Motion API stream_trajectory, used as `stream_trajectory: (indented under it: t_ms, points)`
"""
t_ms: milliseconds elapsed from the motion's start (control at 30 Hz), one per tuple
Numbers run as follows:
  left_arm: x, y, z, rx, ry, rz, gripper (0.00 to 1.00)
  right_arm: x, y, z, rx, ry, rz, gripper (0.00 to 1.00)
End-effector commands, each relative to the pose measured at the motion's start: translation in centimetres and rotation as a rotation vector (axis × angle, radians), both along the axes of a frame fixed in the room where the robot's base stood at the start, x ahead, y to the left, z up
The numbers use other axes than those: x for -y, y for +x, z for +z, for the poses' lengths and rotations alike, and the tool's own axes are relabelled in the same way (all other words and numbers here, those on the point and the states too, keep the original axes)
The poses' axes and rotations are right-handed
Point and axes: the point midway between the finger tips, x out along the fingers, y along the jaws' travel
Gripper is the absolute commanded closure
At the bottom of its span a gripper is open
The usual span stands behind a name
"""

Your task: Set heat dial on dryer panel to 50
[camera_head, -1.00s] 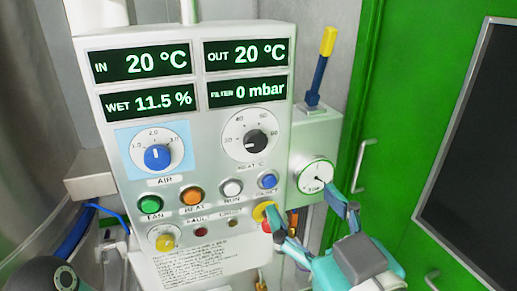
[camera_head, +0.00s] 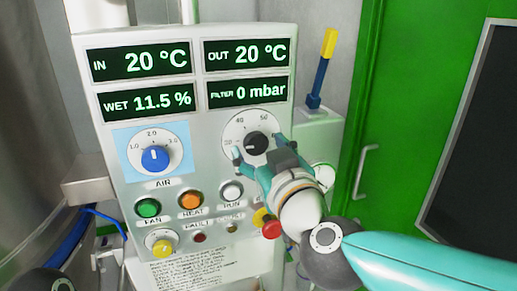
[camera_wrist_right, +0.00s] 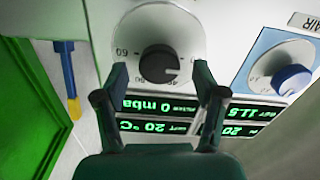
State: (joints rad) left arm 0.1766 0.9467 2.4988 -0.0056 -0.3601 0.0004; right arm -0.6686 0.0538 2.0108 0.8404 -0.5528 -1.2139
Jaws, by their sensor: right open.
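The heat dial (camera_head: 257,143) is a black round knob on a white scale disc, at the right of the dryer panel (camera_head: 110,130). It also shows upside down in the right wrist view (camera_wrist_right: 158,62), with 60 at its left and a mark at its lower right. My right gripper (camera_head: 259,149) is open, with its fingers on either side of the dial. In the wrist view the fingertips (camera_wrist_right: 160,74) stand apart with gaps to the knob. The dial's exact reading is too small to tell. My left gripper is not in view.
The blue air dial (camera_head: 155,158) sits left of the heat dial. Coloured buttons, including a green one (camera_head: 148,208), line the panel below. A red knob (camera_head: 272,229) is under my right gripper. A yellow-and-blue lever (camera_head: 322,70) stands at right, near a green door (camera_head: 390,130).

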Motion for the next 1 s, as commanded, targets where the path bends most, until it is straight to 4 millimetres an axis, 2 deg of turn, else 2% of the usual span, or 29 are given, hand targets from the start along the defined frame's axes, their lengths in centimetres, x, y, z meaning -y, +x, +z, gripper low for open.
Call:
stream_trajectory:
  t_ms: [133,400,467,767,1000]
  points:
    - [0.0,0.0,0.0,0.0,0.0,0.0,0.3,-0.16,0.8,-0.03,-0.001,0.0,-0.001,0.3]
    - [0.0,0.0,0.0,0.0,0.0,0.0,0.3,-0.2,0.87,-0.01,0.0,0.0,-0.001,0.3]
    - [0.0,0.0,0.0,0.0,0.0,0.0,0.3,-0.2,0.86,-0.01,0.0,0.0,-0.001,0.38]
    - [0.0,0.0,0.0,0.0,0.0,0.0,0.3,-0.21,0.84,-0.03,0.0,0.0,-0.001,0.88]
    - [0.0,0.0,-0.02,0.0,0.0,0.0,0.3,-0.2,0.84,-0.04,-0.003,0.013,-0.001,0.9]
